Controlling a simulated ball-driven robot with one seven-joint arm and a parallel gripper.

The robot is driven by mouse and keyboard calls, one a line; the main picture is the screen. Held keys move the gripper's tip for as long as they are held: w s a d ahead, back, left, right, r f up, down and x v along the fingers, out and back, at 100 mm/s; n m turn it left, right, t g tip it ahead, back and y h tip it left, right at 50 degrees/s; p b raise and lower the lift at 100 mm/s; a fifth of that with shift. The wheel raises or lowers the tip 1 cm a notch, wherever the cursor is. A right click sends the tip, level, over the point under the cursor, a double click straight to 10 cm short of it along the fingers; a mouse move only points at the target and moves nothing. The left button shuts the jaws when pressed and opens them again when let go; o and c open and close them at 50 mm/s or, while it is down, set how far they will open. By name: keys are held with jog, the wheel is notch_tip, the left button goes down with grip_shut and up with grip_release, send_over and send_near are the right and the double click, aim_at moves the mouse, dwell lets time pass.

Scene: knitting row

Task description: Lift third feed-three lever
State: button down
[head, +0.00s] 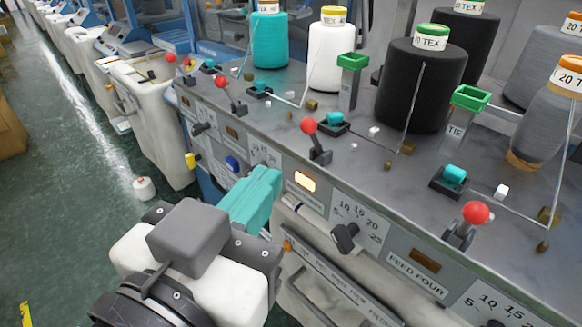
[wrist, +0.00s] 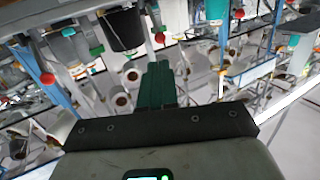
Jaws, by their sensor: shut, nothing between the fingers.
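A red-knobbed lever (head: 309,127) stands on the grey machine top in the middle of the head view, its dark stem leaning up-left from its base. It is the third red knob counting from the far end. Its own feed label is not readable. An orange lamp (head: 305,181) glows on the front panel below it. My gripper (head: 268,178), with teal fingers, is shut and empty in front of the panel, lower left of this lever and apart from it. In the wrist view the shut fingers (wrist: 157,72) point away, touching nothing that I can make out.
A nearer red-knobbed lever (head: 475,213) stands right, beside a panel marked FEED FOUR (head: 415,274). Black (head: 420,85) and white (head: 331,58) yarn cones and a green-topped post (head: 352,75) stand behind. A black dial (head: 345,237) juts from the front. Open floor (head: 60,200) lies left.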

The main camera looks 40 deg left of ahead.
aim_at(308, 126)
jog(key=p+x, duration=0.2)
jog(key=x, duration=0.7)
jog(key=shift+w+a, duration=0.1)
jog(key=shift+w, duration=0.2)
jog(key=shift+w+r+g+p, duration=0.3)
jog(key=shift+r+p, duration=0.3)
jog(key=shift+p, duration=0.65)
jog(key=shift+w+r+m+g+p, duration=0.1)
jog(key=shift+w+m+g+p, duration=0.05)
jog(key=shift+m+g+p, duration=0.15)
jog(key=shift+w, duration=0.4)
